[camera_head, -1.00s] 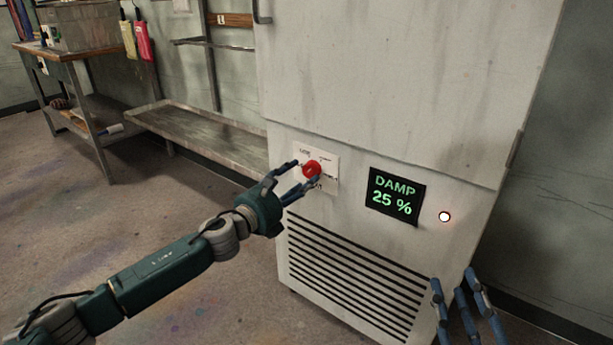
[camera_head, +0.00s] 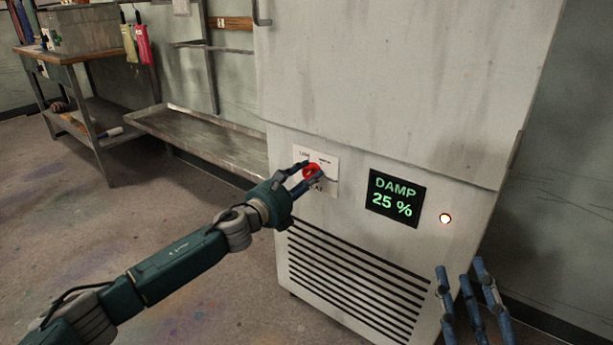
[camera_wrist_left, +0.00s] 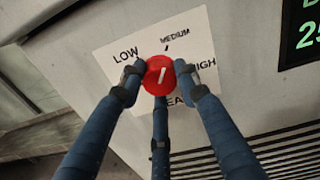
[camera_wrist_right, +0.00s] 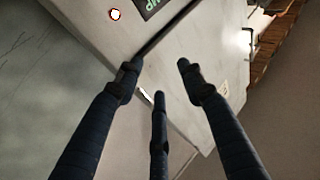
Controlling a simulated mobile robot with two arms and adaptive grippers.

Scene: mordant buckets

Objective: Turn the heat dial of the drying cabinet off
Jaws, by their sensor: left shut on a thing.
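The drying cabinet (camera_head: 400,90) is a tall, pale, stained box with a vent grille low on its front. Its red heat dial (camera_wrist_left: 158,76) sits on a white label plate (camera_wrist_left: 112,44) marked LOW, MEDIUM and HIGH; the lower lettering is partly covered by my fingers. The dial's white mark points up, toward MEDIUM. My left gripper (camera_wrist_left: 160,82) is shut on the dial, its fingers around the rim. In the head view the dial (camera_head: 311,171) is partly covered by the fingers. My right gripper (camera_head: 468,292) is open and empty, low in front of the cabinet's right side.
A display (camera_head: 395,197) reads DAMP 25 %, with a lit round lamp (camera_head: 445,218) to its right. A low metal shelf (camera_head: 205,138) stands left of the cabinet. A workbench (camera_head: 85,55) is at the far left. The floor before the cabinet is clear.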

